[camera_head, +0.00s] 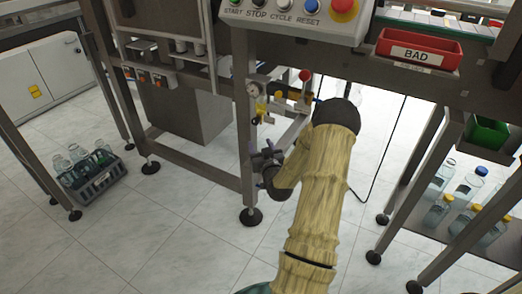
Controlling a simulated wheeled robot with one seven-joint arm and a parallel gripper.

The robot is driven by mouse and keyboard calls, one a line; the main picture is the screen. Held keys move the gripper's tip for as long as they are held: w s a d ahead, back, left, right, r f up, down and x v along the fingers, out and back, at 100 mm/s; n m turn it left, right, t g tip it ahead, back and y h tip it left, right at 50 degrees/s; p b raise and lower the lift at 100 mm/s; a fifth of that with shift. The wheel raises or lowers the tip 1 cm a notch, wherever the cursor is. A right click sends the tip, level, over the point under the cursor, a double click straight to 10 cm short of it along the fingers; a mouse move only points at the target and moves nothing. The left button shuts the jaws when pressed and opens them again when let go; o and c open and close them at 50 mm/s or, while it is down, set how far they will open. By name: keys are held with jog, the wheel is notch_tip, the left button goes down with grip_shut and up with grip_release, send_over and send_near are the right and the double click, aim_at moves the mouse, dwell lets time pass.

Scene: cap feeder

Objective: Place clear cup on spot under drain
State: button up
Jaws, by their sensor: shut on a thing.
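My sleeved arm reaches up from the bottom and bends back down to the left. My gripper (268,163) is the dark end beside the metal frame post, low under the valve fittings. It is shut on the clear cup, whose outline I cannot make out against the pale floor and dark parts. The valve fittings (275,107), with yellow parts and a red knob, are fixed to the frame above my gripper. They look like the drain; its outlet and the spot under it cannot be made out.
A dark crate (101,185) of clear bottles stands on the floor at left. A red BAD bin (419,50) sits at upper right. Capped bottles (467,188) stand on a low shelf at right. The machine frame post (244,150) is close beside my gripper. A black cable hangs right of my arm.

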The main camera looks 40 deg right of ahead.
jog(key=shift+f, duration=0.1)
jog(key=o, duration=0.9)
jog(key=shift+o, duration=0.2)
jog(key=shift+s, duration=0.1)
jog(key=p+v, duration=0.3)
jog(key=v, duration=0.9)
